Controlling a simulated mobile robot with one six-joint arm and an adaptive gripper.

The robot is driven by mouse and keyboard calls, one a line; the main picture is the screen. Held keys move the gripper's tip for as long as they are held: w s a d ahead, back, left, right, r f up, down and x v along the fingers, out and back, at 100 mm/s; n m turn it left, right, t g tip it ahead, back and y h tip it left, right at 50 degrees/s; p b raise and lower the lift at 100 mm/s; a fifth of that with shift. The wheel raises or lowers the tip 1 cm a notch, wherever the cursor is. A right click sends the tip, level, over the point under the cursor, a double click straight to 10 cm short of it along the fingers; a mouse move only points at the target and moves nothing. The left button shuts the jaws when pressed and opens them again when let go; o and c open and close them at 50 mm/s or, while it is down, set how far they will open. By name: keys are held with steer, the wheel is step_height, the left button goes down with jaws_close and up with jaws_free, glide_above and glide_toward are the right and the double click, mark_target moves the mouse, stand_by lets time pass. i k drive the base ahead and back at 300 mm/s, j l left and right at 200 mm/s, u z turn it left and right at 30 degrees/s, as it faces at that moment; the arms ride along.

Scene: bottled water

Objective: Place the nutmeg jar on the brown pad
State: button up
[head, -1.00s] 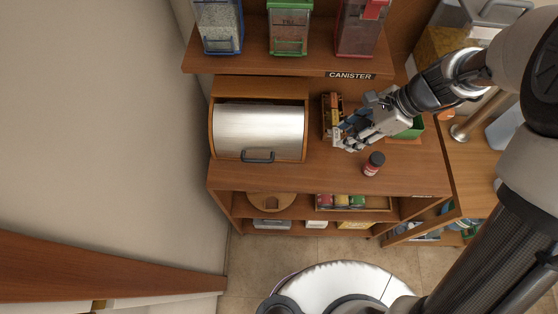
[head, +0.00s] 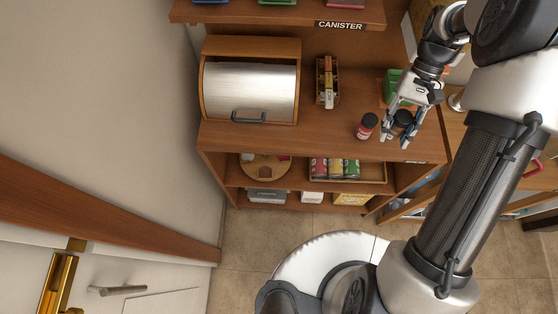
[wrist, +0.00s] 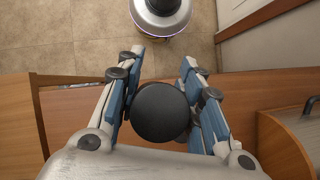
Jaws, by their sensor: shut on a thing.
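My gripper (head: 404,132) is shut on a black-lidded jar (head: 403,117) at the right part of the wooden counter. In the wrist view the jar's round black lid (wrist: 160,113) sits between the two fingers. Its label is hidden, so I cannot read whether it is nutmeg. I cannot tell whether its base touches the counter. A second jar (head: 366,127), with a dark lid and red label, stands upright just left of my gripper. A reddish-brown patch (head: 381,84), possibly the brown pad, shows beside a green container (head: 391,87) behind my gripper; most of it is hidden.
A bread box (head: 250,92) with a metal lid stands at the counter's left. A small wooden rack (head: 327,82) stands near the middle. The counter's front middle is clear. Below are a round wooden board (head: 266,168) and a tray of cans (head: 347,178). A canister shelf is above.

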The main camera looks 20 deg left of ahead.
mark_target(265, 173)
steer(key=l+u, duration=0.15)
steer(key=u, duration=0.25)
steer(key=l+u, duration=0.15)
steer(key=u, duration=0.3)
steer(key=l+u, duration=0.2)
steer(key=u, duration=0.2)
steer(key=l+u, duration=0.15)
steer(key=u, duration=0.25)
steer(key=l+u, duration=0.15)
steer(key=u, duration=0.2)
steer(key=l+u, duration=0.2)
steer(key=u, duration=0.15)
steer(key=i+l, duration=0.1)
steer(key=l, duration=0.2)
steer(key=i+l, duration=0.1)
steer(key=l, duration=0.15)
